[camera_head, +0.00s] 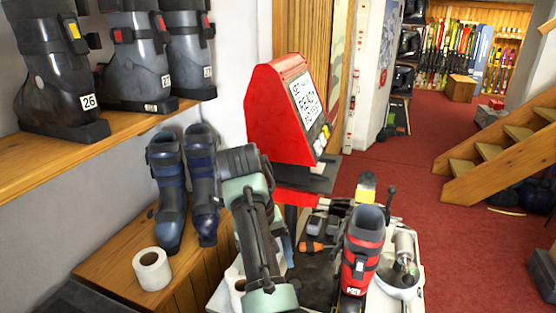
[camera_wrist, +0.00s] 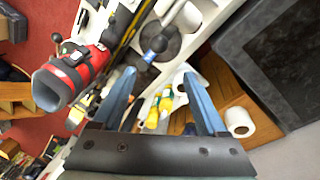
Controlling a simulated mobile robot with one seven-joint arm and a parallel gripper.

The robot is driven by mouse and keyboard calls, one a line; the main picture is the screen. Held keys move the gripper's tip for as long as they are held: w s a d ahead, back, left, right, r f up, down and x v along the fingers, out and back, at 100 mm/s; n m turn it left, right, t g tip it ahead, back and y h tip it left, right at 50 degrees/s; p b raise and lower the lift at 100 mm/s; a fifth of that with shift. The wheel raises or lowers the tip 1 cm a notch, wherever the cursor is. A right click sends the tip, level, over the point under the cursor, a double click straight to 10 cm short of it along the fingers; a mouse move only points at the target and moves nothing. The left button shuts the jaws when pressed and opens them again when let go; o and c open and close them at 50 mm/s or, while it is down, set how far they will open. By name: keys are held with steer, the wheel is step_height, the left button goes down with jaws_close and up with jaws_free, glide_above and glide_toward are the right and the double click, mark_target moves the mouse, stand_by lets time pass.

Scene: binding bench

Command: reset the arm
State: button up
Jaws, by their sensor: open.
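My arm (camera_head: 258,240), pale green and dark grey, is folded in front of the bench in the head view, left of the red boot. In the wrist view my gripper (camera_wrist: 158,76) shows two blue fingers spread wide apart, with nothing held between them. Beyond the fingers are the white bench top and yellow-handled tools (camera_wrist: 158,108). My fingertips cannot be made out in the head view.
A red and grey ski boot (camera_head: 361,262) stands upright on the cluttered bench, close right of my arm. A red machine (camera_head: 272,108) with a sign is behind. Blue boots (camera_head: 203,190) and a white roll (camera_head: 152,269) stand on the wooden ledge at left. Red carpet (camera_head: 460,240) is open at right.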

steer(key=w+a+r+t+y+b, duration=0.1)
steer(key=w+a+r+t+y, duration=0.1)
steer(key=w+a+r+t, duration=0.3)
step_height(320, 180, up, 14)
steer(key=t+y+b, duration=0.2)
steer(key=t, duration=0.7)
steer(key=s+d+r+m+t, duration=0.1)
steer(key=s+d+r+t, duration=0.1)
steer(key=s+r+t, duration=0.2)
steer(key=s+d+r+m+t+h+b, duration=0.1)
steer(key=s+r+t, duration=0.3)
steer(key=s+r, duration=0.6)
steer(key=s+d+r+t+h, duration=0.1)
steer(key=s+d+r+t, duration=0.3)
steer(key=s+r, duration=0.3)
steer(key=s, duration=0.2)
steer(key=shift+s+r+m+b, duration=0.25)
steer(key=shift+s+m+b, duration=0.05)
steer(key=shift+m+b, duration=0.1)
